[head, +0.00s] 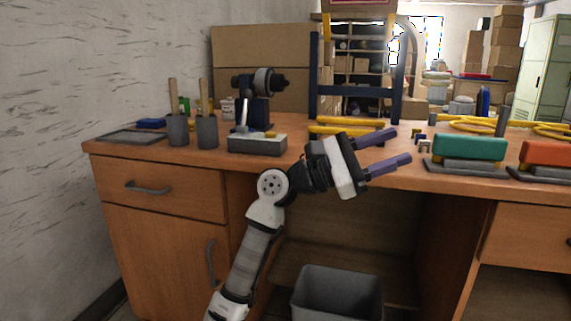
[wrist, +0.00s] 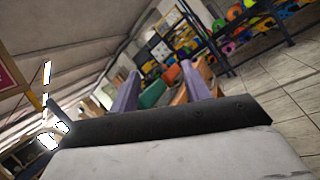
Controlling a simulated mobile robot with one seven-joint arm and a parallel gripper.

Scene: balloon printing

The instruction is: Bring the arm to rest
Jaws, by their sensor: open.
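My gripper (head: 400,150) is open and empty, with its two purple fingers apart. It is held up in front of the desk's (head: 165,198) front edge in the head view, pointing right. My arm rises from the bottom of the head view and bends at the elbow. In the wrist view, my gripper (wrist: 160,85) shows its two purple fingers with nothing between them in grasp; the room behind appears tilted.
On the desk stand a teal block (head: 468,147), an orange block (head: 545,154), a grey box (head: 257,143), brush cups (head: 207,133) and a blue-and-yellow frame (head: 314,75). A grey bin (head: 337,293) stands below. A wall (head: 60,130) is at left.

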